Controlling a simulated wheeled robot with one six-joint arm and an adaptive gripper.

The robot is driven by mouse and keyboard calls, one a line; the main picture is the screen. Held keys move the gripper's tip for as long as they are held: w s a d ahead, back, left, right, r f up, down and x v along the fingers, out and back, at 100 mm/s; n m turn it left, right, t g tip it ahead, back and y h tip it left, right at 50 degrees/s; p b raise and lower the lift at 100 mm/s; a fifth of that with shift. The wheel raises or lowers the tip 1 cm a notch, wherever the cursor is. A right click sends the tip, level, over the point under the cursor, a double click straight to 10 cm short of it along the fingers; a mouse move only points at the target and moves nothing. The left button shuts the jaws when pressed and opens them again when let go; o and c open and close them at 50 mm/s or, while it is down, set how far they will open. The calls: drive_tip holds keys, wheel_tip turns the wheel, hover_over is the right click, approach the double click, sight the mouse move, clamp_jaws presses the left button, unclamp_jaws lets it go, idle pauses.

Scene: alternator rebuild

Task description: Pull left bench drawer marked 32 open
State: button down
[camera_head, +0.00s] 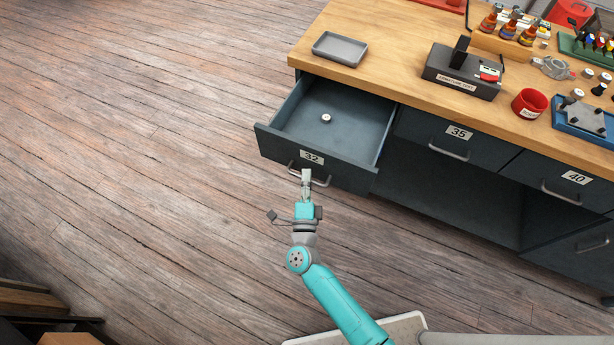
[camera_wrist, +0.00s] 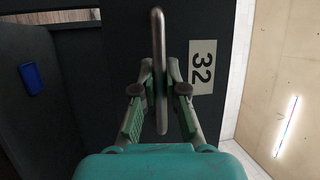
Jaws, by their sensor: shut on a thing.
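The left bench drawer (camera_head: 275,143), dark grey and marked 32, stands well out from the bench in the head view. Its inside shows, with one small round part (camera_head: 326,118) lying on its floor. The drawer's bar handle (camera_head: 322,182) is on its front below the label. My gripper (camera_head: 306,176) is at the handle and shut on it. In the wrist view the handle (camera_wrist: 158,50) runs upright between the two fingers of my gripper (camera_wrist: 160,92), with the 32 label (camera_wrist: 202,67) to its right.
Drawers marked 35 (camera_head: 459,132) and 40 (camera_head: 577,178) are shut. On the wooden benchtop (camera_head: 400,60) stand a grey tray (camera_head: 340,49), a black tester (camera_head: 462,75), a red cup (camera_head: 530,103) and a blue tray (camera_head: 562,122). The plank floor left of the drawer is clear.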

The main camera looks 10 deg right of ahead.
drive_tip(key=c, duration=1.2)
unclamp_jaws()
drive_tip(key=v, duration=1.2)
drive_tip(key=s+d+r+n+g+y, duration=0.1)
drive_tip(key=s+d+r+n, duration=0.3)
drive_tip(key=s, duration=0.5)
drive_tip(key=s+d+r+n+g+y, duration=0.2)
drive_tip(key=s+d+r+n, duration=0.2)
drive_tip(key=s+r+n, duration=0.3)
drive_tip(key=s+d+r+n+g+y, duration=0.1)
drive_tip(key=s+d+r+n, duration=0.3)
drive_tip(key=s, duration=0.8)
wheel_tip(320, 180, up, 2)
drive_tip(key=n, duration=0.4)
drive_tip(key=shift+d+n+g, duration=0.3)
drive_tip(key=shift+d+n, duration=0.1)
